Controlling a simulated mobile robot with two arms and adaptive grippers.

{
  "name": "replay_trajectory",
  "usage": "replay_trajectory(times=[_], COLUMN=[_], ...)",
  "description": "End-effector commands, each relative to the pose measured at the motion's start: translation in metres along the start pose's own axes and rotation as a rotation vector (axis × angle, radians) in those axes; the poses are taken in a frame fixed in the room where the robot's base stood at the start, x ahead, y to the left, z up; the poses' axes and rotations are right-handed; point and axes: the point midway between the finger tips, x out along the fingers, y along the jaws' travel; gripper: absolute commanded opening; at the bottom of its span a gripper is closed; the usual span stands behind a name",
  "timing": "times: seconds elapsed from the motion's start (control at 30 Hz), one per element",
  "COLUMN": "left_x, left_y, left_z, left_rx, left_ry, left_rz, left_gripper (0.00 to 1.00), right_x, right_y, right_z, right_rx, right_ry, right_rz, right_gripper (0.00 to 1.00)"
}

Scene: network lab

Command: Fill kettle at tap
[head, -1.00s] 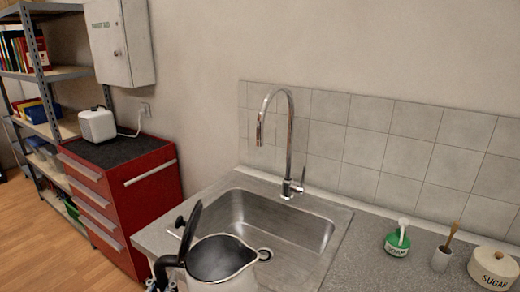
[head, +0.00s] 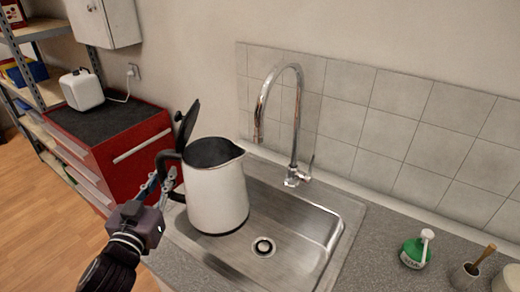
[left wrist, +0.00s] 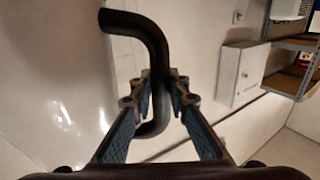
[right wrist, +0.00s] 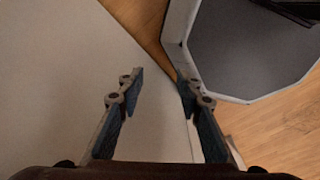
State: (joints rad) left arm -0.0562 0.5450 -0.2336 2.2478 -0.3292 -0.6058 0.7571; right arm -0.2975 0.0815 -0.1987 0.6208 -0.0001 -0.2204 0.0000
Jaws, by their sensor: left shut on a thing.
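A white kettle (head: 217,195) with a black handle and its black lid (head: 187,124) swung open is upright over the left part of the steel sink (head: 325,222). My left gripper (head: 165,185) is shut on the kettle's handle. In the left wrist view the black handle (left wrist: 155,60) passes between the fingers. The chrome tap (head: 296,120) arches behind the sink; its spout end (head: 258,138) is to the right of the kettle's mouth, apart from it. No water stream shows. My right gripper (right wrist: 158,90) is open and empty in the right wrist view.
A green soap bottle (head: 416,251) and a pot with a brush (head: 468,275) stand on the counter at the right. A red drawer cabinet (head: 135,150) with a white appliance (head: 82,90) stands at the left. The tiled wall (head: 400,130) is close behind the tap.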

Motion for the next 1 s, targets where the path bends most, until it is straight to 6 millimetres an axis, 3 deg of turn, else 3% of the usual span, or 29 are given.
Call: replay_trajectory(times=[0.2, 0.5, 0.87, 1.0], left_x=[0.0, 0.0, 0.0, 0.0], left_y=[0.001, 0.002, 0.003, 0.002], left_z=[0.021, 0.049, 0.053, 0.057], left_rx=[-0.005, -0.005, -0.003, 0.0], left_ry=[0.004, 0.007, 0.008, 0.0], left_rz=[0.001, 0.001, 0.002, 0.0], left_gripper=[0.0, 0.0, 0.0, 0.0], right_x=[0.0, -0.001, 0.0, -0.001], right_y=[-0.01, -0.008, -0.001, -0.003], right_z=[0.004, 0.006, 0.004, -0.004], right_rx=[0.003, 0.001, -0.002, -0.005], right_ry=[-0.005, -0.008, -0.005, 0.008], right_rz=[-0.011, -0.009, -0.001, -0.004], right_gripper=[0.33, 0.33, 0.33, 0.25])
